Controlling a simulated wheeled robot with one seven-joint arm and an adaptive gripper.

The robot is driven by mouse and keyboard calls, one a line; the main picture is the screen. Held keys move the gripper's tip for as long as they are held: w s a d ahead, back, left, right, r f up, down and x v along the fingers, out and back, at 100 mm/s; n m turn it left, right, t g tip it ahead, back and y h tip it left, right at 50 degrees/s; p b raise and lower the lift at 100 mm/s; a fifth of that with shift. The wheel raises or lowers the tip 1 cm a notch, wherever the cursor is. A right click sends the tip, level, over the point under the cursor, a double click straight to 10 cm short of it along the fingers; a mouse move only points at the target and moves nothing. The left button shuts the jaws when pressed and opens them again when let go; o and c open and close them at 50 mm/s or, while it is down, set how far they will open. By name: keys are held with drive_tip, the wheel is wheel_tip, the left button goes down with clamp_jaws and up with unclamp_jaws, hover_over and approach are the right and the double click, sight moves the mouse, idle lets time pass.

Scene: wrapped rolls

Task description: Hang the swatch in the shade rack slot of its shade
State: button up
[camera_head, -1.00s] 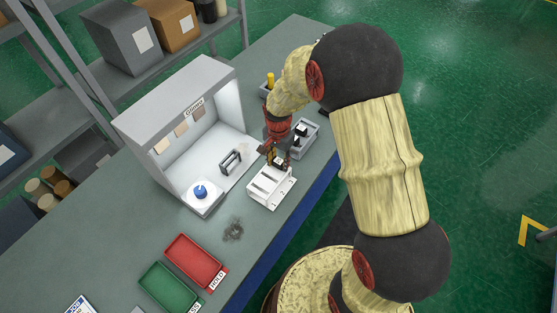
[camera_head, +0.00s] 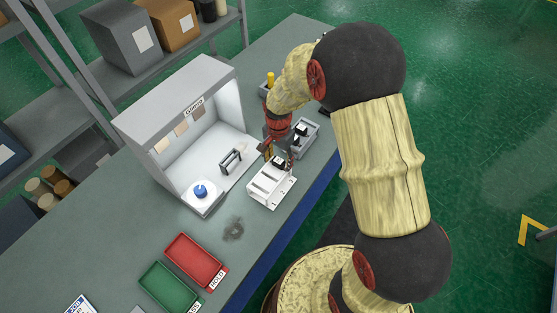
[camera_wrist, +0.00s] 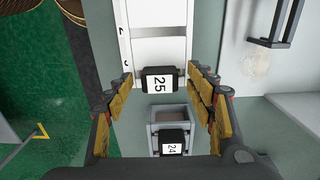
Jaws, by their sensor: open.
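A black swatch with a white label reading 25 (camera_wrist: 158,82) sits at the far-end slot of the white shade rack (camera_wrist: 160,50). In the head view the swatch (camera_head: 279,161) shows at the top end of the rack (camera_head: 262,196), whose other slots look empty. My gripper (camera_wrist: 158,76) is open, with one finger on each side of the swatch and a visible gap at both sides. In the head view my gripper (camera_head: 277,157) is over that same end of the rack. How deep the swatch sits in the slot is hidden.
A grey holder (camera_head: 309,141) beside the rack carries another black piece, labelled 24 (camera_wrist: 172,149). A light booth (camera_head: 165,115) with a dark frame (camera_head: 230,161) and a blue-knobbed device (camera_head: 201,191) stands left. Red (camera_head: 193,262) and green (camera_head: 169,288) trays lie nearer.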

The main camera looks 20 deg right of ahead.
wheel_tip(320, 180, up, 12)
drive_tip(key=shift+f, duration=0.25)
idle(0.6)
drive_tip(key=s+r+n+t+b, duration=0.2)
drive_tip(key=s+r+n, duration=0.3)
drive_tip(key=s, duration=0.6)
drive_tip(key=s+r+n+t+b, duration=0.3)
drive_tip(key=s+r, duration=0.5)
drive_tip(key=s, duration=0.3)
drive_tip(key=n+b, duration=0.1)
drive_tip(key=n, duration=0.1)
drive_tip(key=shift+r+n+t, duration=0.2)
drive_tip(key=shift+n+t, duration=0.1)
drive_tip(key=shift+n, duration=0.1)
drive_tip(key=shift+c, duration=0.6)
